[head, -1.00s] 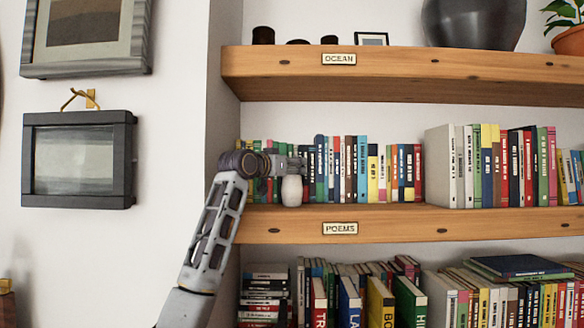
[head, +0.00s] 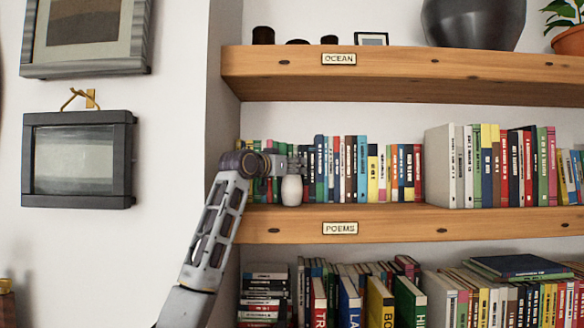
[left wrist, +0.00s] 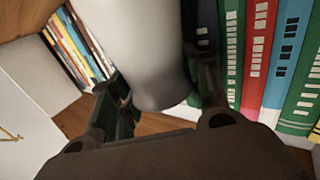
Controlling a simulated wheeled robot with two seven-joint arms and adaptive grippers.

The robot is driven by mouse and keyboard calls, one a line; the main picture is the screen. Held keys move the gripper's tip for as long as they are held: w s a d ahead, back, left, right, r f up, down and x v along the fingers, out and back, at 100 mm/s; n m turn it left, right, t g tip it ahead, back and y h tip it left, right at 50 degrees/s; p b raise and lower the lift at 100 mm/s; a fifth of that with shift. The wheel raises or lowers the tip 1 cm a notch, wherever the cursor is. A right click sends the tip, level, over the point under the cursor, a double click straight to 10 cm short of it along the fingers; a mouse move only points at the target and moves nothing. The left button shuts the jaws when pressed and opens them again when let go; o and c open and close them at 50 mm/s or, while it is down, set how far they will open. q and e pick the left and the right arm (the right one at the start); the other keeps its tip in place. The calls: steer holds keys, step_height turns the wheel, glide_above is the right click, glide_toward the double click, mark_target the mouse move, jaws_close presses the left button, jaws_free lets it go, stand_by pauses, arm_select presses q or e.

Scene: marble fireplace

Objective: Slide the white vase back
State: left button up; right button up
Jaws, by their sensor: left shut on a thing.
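The white vase (head: 291,190) stands upright on the middle shelf (head: 400,222), the one labelled POEMS, close in front of a row of books. In the left wrist view the vase (left wrist: 157,60) fills the upper middle, with its top out of the picture. My left gripper (head: 293,166) reaches in from the left at the upper part of the vase. In the left wrist view its two fingers lie on either side of the vase, shut on it. My right gripper is in neither view.
Colourful books (head: 365,170) line the shelf behind and to the right of the vase. A shelf labelled OCEAN (head: 400,75) runs above. The wall's side edge (head: 222,100) is close to my left arm. Framed pictures (head: 78,160) hang at left.

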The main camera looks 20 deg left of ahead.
arm_select(q)
steer(key=o, duration=1.3)
steer(key=shift+w+f, duration=0.25)
steer(key=shift+a+r, duration=0.1)
steer(key=shift+a, duration=0.05)
steer(key=shift+s, duration=0.25)
steer(key=shift+v, duration=0.8)
steer(key=v, duration=1)
